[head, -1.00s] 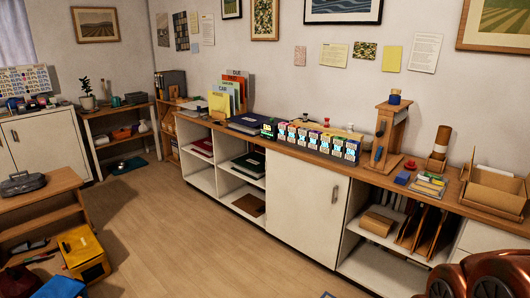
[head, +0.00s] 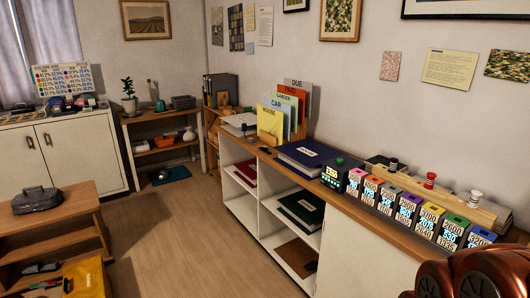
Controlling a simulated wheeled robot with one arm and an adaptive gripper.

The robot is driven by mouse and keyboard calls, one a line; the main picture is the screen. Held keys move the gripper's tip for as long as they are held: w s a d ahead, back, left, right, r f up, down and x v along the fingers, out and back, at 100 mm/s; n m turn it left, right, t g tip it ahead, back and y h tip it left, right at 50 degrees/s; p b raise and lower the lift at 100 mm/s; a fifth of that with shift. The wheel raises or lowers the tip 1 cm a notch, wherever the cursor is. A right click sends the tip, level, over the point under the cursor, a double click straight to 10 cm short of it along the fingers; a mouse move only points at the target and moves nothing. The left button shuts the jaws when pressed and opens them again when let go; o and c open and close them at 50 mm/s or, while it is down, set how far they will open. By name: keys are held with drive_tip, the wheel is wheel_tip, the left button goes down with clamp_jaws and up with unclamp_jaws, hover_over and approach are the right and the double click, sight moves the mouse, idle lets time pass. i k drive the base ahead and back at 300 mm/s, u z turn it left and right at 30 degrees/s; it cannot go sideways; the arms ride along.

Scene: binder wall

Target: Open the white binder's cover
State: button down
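A white, flat thing (head: 240,122) lies at the far left end of the wooden counter; it may be the white binder, but it is too small to tell, and whether its cover is shut is unclear. A dark blue binder with a white label (head: 308,156) lies flat on the counter nearer to me. A red binder (head: 246,173) and a dark green binder (head: 302,206) lie in the open shelves below.
A file rack with coloured folders (head: 284,115) stands between the white thing and the blue binder. A row of coloured label boxes (head: 410,208) fills the near counter. A wooden bench (head: 60,215) and yellow crate (head: 85,280) stand left. Floor (head: 175,225) between is clear.

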sight(236, 120)
drive_tip(key=u, duration=0.35)
drive_tip(key=i, duration=1.9)
drive_tip(key=u, duration=0.7)
drive_tip(key=i, duration=1.7)
drive_tip(key=u, duration=0.5)
drive_tip(key=i, duration=1)
drive_tip(key=u, duration=0.2)
